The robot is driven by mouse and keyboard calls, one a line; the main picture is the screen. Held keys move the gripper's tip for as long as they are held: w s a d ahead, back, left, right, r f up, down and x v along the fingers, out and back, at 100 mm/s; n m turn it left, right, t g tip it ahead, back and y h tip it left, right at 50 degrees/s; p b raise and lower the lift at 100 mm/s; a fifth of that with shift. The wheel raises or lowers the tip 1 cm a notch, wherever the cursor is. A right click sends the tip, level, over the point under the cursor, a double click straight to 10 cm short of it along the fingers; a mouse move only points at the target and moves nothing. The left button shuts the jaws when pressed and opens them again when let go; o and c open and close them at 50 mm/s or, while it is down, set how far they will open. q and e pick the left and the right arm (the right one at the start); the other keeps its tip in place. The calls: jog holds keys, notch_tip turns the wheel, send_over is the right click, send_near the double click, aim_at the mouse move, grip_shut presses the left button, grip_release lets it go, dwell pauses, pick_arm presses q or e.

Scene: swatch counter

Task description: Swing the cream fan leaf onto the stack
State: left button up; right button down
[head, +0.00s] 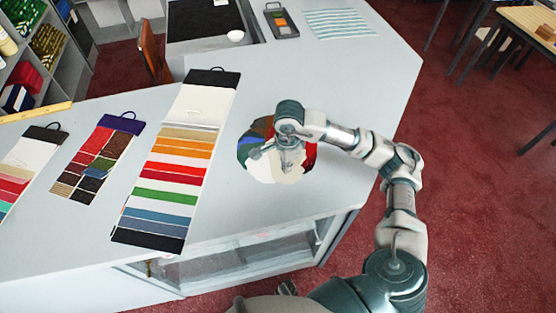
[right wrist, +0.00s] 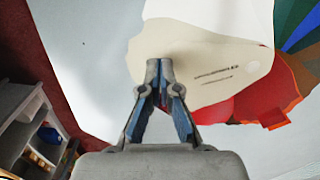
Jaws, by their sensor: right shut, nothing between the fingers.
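The fan of colour leaves (head: 247,142) lies spread on the grey counter, with blue, green, red and pale leaves. Its cream leaf (head: 288,179) is at the near side, partly hidden by my right gripper (head: 290,168). In the right wrist view the cream leaf (right wrist: 215,68) has a rounded end and small dark print. A paler leaf (right wrist: 215,14) and red leaves (right wrist: 262,98) lie beside it. My right gripper (right wrist: 160,68) is shut and empty, its tips over the cream leaf's edge; I cannot tell whether they touch it. My left gripper is not in view.
A long striped swatch card (head: 172,170) lies left of the fan, with smaller cards (head: 97,158) further left. A dark tray (head: 281,20) and a striped cloth (head: 340,22) lie at the back. The counter (head: 345,85) is clear behind the fan.

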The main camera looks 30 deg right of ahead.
aim_at(298, 163)
jog(key=shift+d+f, duration=0.3)
jog(key=shift+d, duration=0.25)
jog(key=shift+f+n+b, duration=0.1)
jog(key=shift+n+b, duration=0.3)
jog(key=shift+b, duration=0.1)
jog(key=shift+d+n+b, duration=0.3)
jog(key=shift+n+b, duration=0.2)
jog(key=shift+d+r, duration=0.2)
jog(key=shift+d+f+n, duration=0.15)
jog(key=shift+d+n, duration=0.15)
jog(key=shift+d, duration=0.2)
jog(key=shift+w+d+f+n+b, duration=0.1)
jog(key=shift+w+d+n+b, duration=0.05)
jog(key=shift+d+n+b, duration=0.5)
jog(key=shift+w+n+b, duration=0.1)
jog(key=shift+n+b, duration=0.25)
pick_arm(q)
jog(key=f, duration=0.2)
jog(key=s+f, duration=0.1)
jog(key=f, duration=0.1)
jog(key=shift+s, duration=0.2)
pick_arm(e)
jog(key=shift+r, duration=0.25)
